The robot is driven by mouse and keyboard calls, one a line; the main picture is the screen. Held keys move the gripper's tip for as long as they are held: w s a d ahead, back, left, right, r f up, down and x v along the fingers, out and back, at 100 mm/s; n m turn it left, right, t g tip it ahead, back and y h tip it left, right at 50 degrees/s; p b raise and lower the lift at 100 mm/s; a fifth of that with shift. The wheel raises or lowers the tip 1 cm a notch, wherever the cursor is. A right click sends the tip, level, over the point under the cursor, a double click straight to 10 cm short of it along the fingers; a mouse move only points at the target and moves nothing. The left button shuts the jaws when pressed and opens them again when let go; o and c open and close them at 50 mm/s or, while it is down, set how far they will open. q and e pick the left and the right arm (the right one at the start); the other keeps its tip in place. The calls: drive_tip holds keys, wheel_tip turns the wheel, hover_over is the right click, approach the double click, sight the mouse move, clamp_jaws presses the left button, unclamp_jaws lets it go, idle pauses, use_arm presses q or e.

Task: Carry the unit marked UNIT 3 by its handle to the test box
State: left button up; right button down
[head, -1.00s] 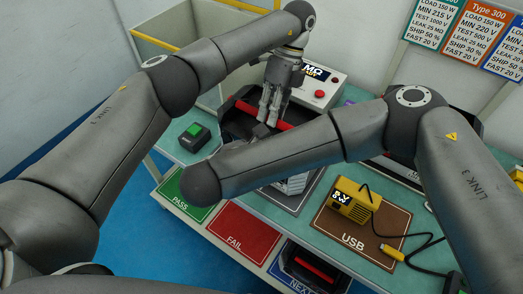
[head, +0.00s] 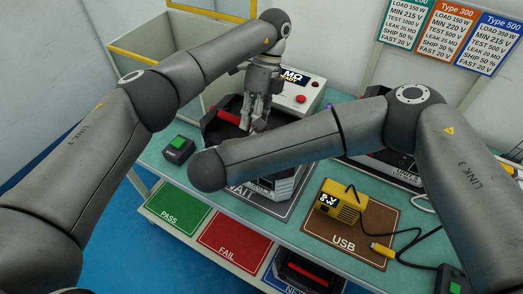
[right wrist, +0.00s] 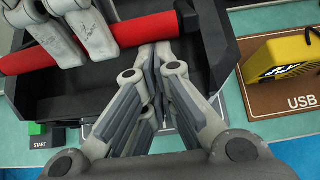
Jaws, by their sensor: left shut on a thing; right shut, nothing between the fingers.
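My left gripper (head: 256,118) reaches down from behind and is shut on a red handle (head: 228,117) across a black, tray-like top. In the right wrist view the handle (right wrist: 150,38) runs across the black housing (right wrist: 195,85), with my left fingers on its left part. My right arm hides much of this unit; a pale vented front (head: 288,184) shows below the arm, and no UNIT 3 marking on it is readable. My right gripper (right wrist: 155,62) is shut and empty, just in front of the handle. The test box (head: 298,90), with a display and red button, stands behind.
A green START button box (head: 178,149) is at the left. A yellow device (head: 340,200) with a black cable lies on the USB mat (head: 318,232). Another black unit (head: 395,165) stands at the right, partly hidden. PASS (head: 178,207) and FAIL (head: 234,245) areas are below, bare.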

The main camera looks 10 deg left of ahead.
use_arm(q)
drive_tip(key=shift+s, duration=0.1)
use_arm(e)
drive_tip(key=shift+w+d+r, duration=0.1)
drive_tip(key=shift+w+r, duration=0.2)
drive_tip(key=shift+r, duration=0.05)
